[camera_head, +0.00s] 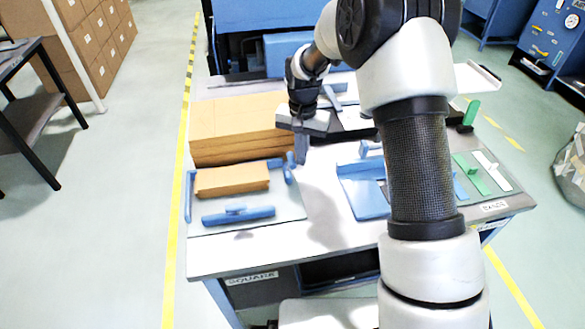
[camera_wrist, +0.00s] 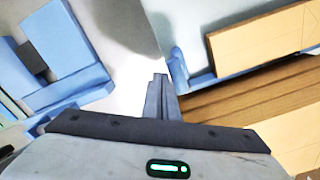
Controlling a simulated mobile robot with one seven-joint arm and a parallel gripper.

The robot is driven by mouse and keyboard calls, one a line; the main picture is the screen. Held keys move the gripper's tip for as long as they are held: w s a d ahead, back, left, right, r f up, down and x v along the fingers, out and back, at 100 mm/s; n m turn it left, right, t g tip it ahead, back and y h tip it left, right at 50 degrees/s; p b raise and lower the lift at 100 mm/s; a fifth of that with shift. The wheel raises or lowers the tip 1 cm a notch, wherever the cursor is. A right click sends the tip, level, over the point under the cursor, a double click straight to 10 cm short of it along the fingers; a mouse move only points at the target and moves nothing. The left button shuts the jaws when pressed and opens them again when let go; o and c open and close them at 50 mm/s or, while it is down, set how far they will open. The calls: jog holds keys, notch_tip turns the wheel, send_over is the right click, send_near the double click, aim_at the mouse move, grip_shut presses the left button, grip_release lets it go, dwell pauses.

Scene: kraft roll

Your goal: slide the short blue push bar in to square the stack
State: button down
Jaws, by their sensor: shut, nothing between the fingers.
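The short blue push bar (camera_head: 289,174) stands at the right side of the small kraft stack (camera_head: 232,180) on a grey board (camera_head: 290,207). A gap shows between bar and stack in the wrist view, where the bar (camera_wrist: 178,68) has an upright knob and the stack (camera_wrist: 262,40) lies to its right. My gripper (camera_head: 302,160) is shut and empty, fingers pointing down, just right of the bar in the head view. In the wrist view the fingertips (camera_wrist: 160,78) are close beside the bar; whether they touch it I cannot tell.
A longer blue bar (camera_head: 238,215) lies in front of the stack, and a blue fence (camera_head: 188,196) stands at its left. A large kraft pile (camera_head: 235,125) is behind. Blue pieces (camera_head: 365,195) lie to the right; white table between is clear.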

jog(key=shift+a, duration=0.1)
dwell(0.3)
jog(key=shift+s+a, duration=0.2)
jog(key=shift+a, duration=0.9)
jog(key=shift+s+a, duration=0.25)
jog(key=shift+a, duration=0.85)
jog(key=shift+s+a, duration=0.2)
jog(key=shift+a, duration=0.9)
jog(key=shift+d, duration=0.1)
jog(key=shift+w+d, duration=0.2)
jog(key=shift+d, duration=0.9)
jog(key=shift+w+d, duration=0.25)
jog(key=shift+d, duration=0.8)
jog(key=shift+w+d, duration=0.2)
jog(key=shift+d, duration=0.9)
notch_tip(320, 180, up, 7)
jog(key=p, duration=0.5)
